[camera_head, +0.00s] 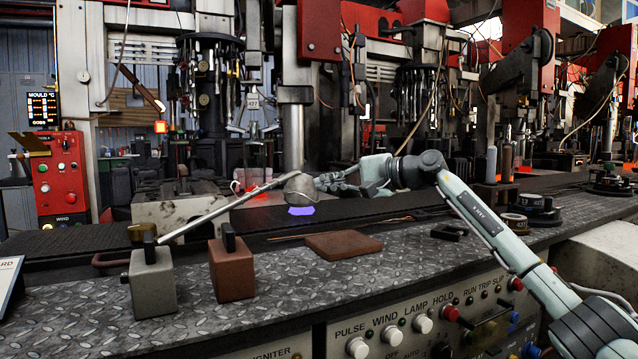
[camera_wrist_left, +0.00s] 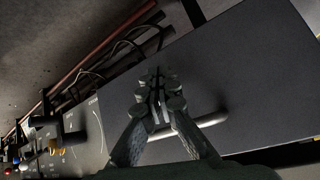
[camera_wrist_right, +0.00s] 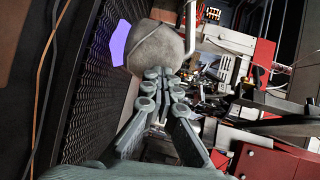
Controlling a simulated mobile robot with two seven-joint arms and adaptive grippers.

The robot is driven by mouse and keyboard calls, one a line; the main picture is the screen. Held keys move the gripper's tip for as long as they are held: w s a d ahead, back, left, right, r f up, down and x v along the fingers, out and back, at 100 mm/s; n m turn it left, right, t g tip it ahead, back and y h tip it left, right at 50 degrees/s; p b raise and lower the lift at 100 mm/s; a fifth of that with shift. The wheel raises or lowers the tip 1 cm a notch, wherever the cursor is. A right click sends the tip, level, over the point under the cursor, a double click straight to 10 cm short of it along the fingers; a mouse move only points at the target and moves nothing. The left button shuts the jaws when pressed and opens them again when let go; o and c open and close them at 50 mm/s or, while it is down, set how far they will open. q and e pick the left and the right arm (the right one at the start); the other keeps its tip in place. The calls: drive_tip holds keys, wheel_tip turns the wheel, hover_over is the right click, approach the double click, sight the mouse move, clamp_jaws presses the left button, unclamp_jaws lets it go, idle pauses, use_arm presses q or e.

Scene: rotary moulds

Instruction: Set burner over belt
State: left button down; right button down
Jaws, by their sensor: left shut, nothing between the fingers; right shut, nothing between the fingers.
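The burner (camera_head: 228,207) is a long pale tube rising from lower left to a rounded grey head (camera_head: 300,187). A violet glowing patch (camera_head: 301,210) shows just below the head, in front of the dark mesh belt (camera_head: 400,207). My right gripper (camera_head: 322,182) is shut and empty, with its fingertips close against the head's right side; I cannot tell if they touch. The right wrist view shows the grey head (camera_wrist_right: 155,47) just beyond the shut fingertips (camera_wrist_right: 160,78), with the belt (camera_wrist_right: 82,85) at left. My left gripper (camera_wrist_left: 158,80) is shut and empty above a dark panel.
A grey block (camera_head: 152,278) and a brown block (camera_head: 232,268) with black handles stand on the checkered metal deck (camera_head: 290,295). A rusty plate (camera_head: 343,246) lies beside them. Round discs (camera_head: 534,203) stand at the right. Moulding machines fill the back.

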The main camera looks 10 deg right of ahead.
drive_tip(key=shift+w+a, duration=0.25)
drive_tip(key=shift+a, duration=0.05)
idle(0.4)
drive_tip(key=shift+s+d, duration=0.5)
drive_tip(key=shift+d, duration=0.05)
drive_tip(key=v, duration=1.1)
drive_tip(key=shift+r, duration=0.25)
drive_tip(key=shift+d, duration=0.2)
